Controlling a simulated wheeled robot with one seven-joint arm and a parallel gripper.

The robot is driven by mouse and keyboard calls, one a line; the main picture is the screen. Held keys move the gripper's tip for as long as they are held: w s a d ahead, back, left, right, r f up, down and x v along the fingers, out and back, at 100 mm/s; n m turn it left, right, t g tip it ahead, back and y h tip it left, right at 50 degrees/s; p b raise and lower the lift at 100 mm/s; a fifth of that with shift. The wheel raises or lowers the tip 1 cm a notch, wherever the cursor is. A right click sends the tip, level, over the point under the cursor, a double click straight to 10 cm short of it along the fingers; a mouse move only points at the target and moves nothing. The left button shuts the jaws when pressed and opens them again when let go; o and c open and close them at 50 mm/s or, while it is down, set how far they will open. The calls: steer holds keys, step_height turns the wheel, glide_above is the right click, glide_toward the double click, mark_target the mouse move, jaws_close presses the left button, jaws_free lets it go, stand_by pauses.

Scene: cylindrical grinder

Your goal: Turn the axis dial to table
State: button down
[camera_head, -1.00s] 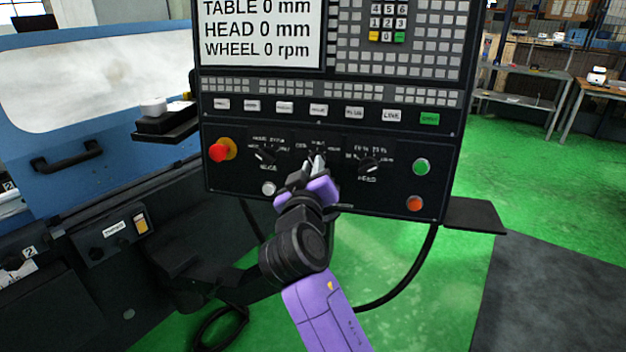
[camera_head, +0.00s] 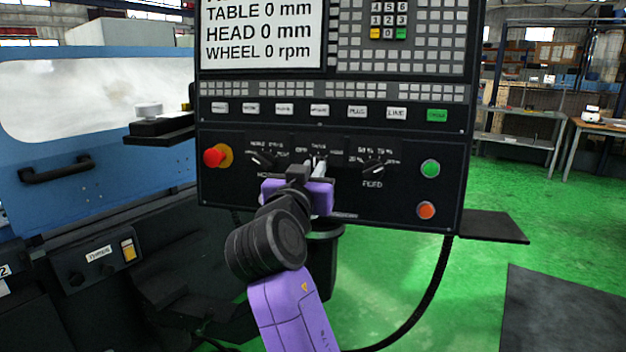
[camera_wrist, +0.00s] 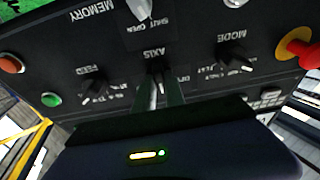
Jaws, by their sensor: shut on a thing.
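The axis dial (camera_wrist: 157,66) is a small black knob on the dark control panel, under the word AXIS, which appears upside down in the wrist view. My gripper (camera_wrist: 159,82) is shut on this dial, with its fingers on either side of the knob. In the head view my gripper (camera_head: 318,166) reaches the panel at the middle dial, between the mode and feed dials. The fingers hide most of the axis dial there, and its exact pointing direction cannot be told. The label TABLE shows just above it in the head view.
The mode dial (camera_head: 261,160) is to the left and the feed dial (camera_head: 375,170) to the right. A red emergency knob (camera_head: 214,157), a green button (camera_head: 430,168) and an orange button (camera_head: 426,210) sit farther out. A dark shelf (camera_head: 490,226) sticks out at the panel's lower right.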

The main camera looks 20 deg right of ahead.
stand_by(0.4)
steer(key=c, duration=1.4)
jaws_free()
steer(key=v, duration=0.7)
steer(key=shift+s+a, duration=0.2)
steer(key=shift+s, duration=0.15)
